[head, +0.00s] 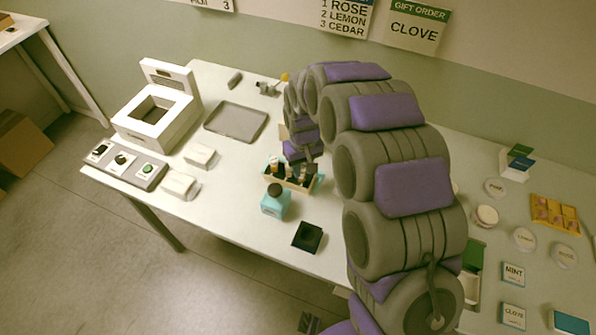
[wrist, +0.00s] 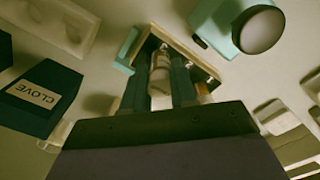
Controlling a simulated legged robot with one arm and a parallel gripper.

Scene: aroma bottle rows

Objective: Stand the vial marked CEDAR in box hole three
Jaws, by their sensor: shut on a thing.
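The wooden box with teal ends (head: 290,183) stands on the middle of the table, and small vials with dark tops (head: 274,164) show in it. My gripper (head: 306,168) is low over its right part. In the wrist view the box (wrist: 198,60) lies beyond my gripper (wrist: 170,90), whose dark fingers are shut on a pale vial (wrist: 160,84). The vial is over or in the box; I cannot tell whether it touches the bottom. No marking on it is readable. The fingers partly hide the box holes.
A teal bottle with a dark cap (head: 274,205) stands close in front of the box, and a black square item (head: 307,237) lies nearer the edge. A grey tray (head: 236,122) is behind left. A dark CLOVE block (wrist: 38,96) shows in the wrist view. A wall sign (head: 345,17) lists 3 CEDAR.

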